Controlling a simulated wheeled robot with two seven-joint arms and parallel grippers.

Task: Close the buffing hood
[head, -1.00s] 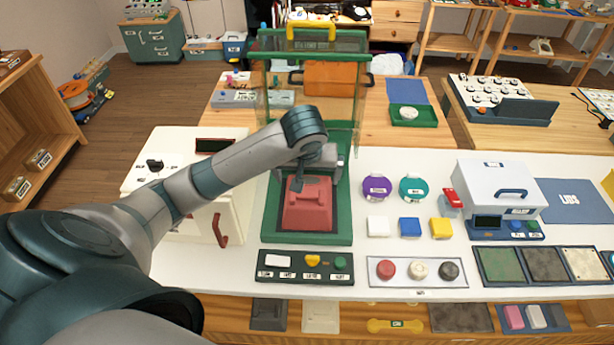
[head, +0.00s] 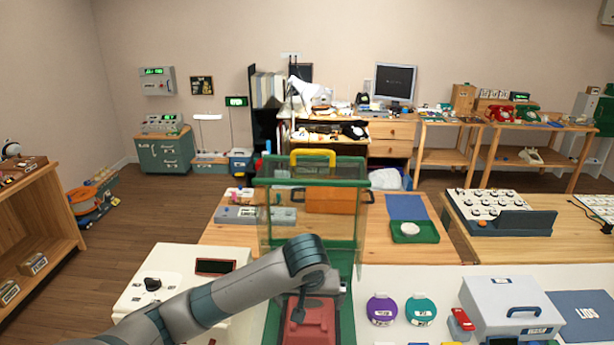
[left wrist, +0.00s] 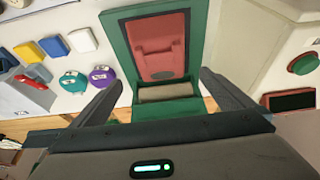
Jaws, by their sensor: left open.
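The buffing hood (head: 263,205) is a clear box with green edges and a yellow handle (head: 313,156) on top. It stands raised over the back of its green base (head: 346,325). A red phone shell (head: 308,325) lies in the base. The left wrist view shows the green base (left wrist: 194,45) and the red shell (left wrist: 155,30) beyond a pale roller (left wrist: 165,92). My left gripper (head: 308,300) is over the red shell, in front of the hood. In the left wrist view its fingers (left wrist: 161,80) are spread and empty. My right gripper is out of view.
Purple (head: 382,310) and teal (head: 421,310) round containers and a white box (head: 510,305) are to the right. An orange case (head: 337,200) sits behind the hood on a wooden table.

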